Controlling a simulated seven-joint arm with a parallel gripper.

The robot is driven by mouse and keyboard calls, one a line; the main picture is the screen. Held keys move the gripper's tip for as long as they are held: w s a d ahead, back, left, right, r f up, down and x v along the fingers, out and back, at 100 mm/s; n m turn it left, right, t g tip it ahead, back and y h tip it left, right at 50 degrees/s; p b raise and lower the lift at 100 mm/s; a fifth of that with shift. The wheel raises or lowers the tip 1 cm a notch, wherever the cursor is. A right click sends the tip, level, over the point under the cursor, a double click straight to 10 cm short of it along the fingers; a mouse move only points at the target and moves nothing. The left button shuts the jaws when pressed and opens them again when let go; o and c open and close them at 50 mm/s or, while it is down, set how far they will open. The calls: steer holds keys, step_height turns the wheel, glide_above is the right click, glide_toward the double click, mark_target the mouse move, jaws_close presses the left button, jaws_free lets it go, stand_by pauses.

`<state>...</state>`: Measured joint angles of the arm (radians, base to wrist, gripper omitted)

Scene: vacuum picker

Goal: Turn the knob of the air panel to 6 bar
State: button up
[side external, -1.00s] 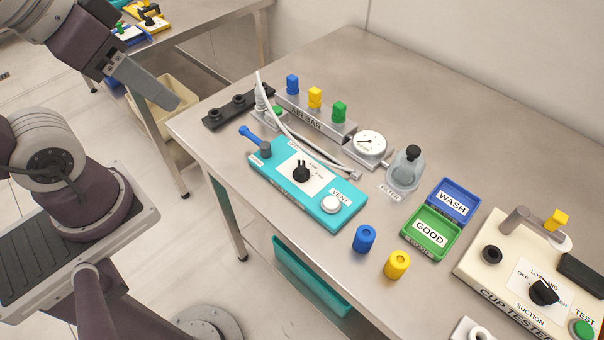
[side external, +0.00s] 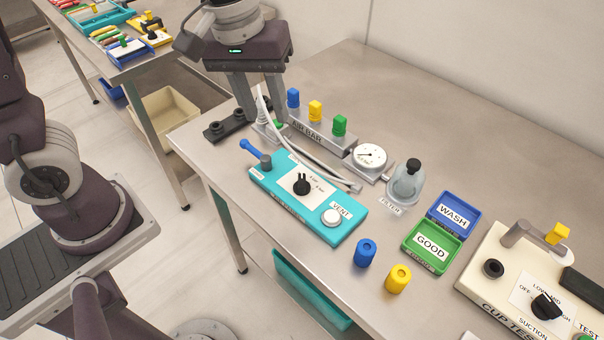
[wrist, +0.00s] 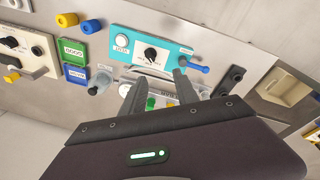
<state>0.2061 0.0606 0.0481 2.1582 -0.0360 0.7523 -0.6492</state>
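The teal air panel (side external: 264,178) lies on the steel table, with a white label plate and a black knob (side external: 301,185) at its middle. The knob's ridge points roughly toward the back of the panel. The small bar marks beside it are too small to read surely. The knob also shows in the wrist view (wrist: 150,54). The round gauge (side external: 370,156) has a dark needle; its value is not readable. My gripper (side external: 264,110) is open and empty, above the table behind the panel, apart from the knob. Its two fingers (wrist: 158,80) are spread in the wrist view.
The air bar (side external: 306,131) with blue, yellow and green caps and a white hose stand behind the panel. The filter (side external: 406,184), GOOD tray (side external: 447,262) and cup tester (side external: 476,272) are to the right.

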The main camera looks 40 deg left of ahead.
mark_target(302, 180)
steer(key=w+d+f+n, duration=0.1)
steer(key=f, duration=0.2)
steer(key=w+d+f+n+g, duration=0.1)
steer(key=w+f, duration=0.1)
steer(key=f, duration=0.1)
steer(key=w+d+f, duration=0.1)
steer(key=f, duration=0.2)
steer(key=shift+w+d+f+n+g+y, duration=0.2)
steer(key=shift+d+f+n+g+y, duration=0.1)
steer(key=shift+n+g, duration=0.1)
step_height(302, 180, down, 8)
steer(key=shift+r, duration=0.2)
jaws_close()
